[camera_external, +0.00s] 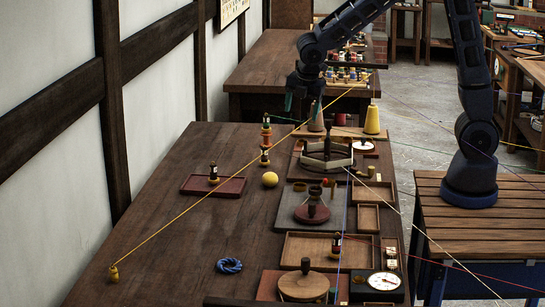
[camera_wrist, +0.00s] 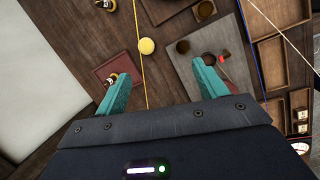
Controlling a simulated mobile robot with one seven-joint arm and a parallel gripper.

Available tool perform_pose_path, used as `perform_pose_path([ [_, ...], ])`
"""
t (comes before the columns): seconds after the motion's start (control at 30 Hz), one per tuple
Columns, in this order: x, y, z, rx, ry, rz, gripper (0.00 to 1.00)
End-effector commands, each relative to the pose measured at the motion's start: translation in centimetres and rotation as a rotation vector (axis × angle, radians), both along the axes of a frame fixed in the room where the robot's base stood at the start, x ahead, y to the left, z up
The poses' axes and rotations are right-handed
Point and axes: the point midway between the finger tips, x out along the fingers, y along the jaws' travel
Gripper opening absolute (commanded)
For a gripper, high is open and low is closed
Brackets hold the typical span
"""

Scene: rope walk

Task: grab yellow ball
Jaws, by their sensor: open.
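The yellow ball (camera_external: 270,179) rests on the dark wooden table, right of a small red tray. In the wrist view the ball (camera_wrist: 147,46) lies ahead of the fingers, between their lines and a little above the tips in the picture. My gripper (camera_wrist: 160,75) is open, its two teal fingers apart with nothing between them. In the external view my gripper (camera_external: 302,98) hangs above the far part of the table, beyond the ball and well clear of it. A yellow cord passes close to the ball in the wrist view.
A yellow cord (camera_external: 195,200) stretches low across the table. The red tray (camera_external: 232,188) holds a small bottle-like item. A grey board (camera_external: 285,212) with turned wooden pieces stands right of the ball. A blue rope coil (camera_external: 229,265) lies in front. The table's left front is mostly clear.

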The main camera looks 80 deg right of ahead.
Motion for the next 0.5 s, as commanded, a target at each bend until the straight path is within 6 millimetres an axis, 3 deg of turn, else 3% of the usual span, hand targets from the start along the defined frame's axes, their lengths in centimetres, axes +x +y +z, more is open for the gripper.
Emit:
perform_pose_path([
  [0.3, 5.9, -0.9, -8.2, -0.066, 0.133, 0.293, 0.71],
  [0.5, 8.1, -1.2, -12.4, -0.090, 0.194, 0.437, 0.71],
])
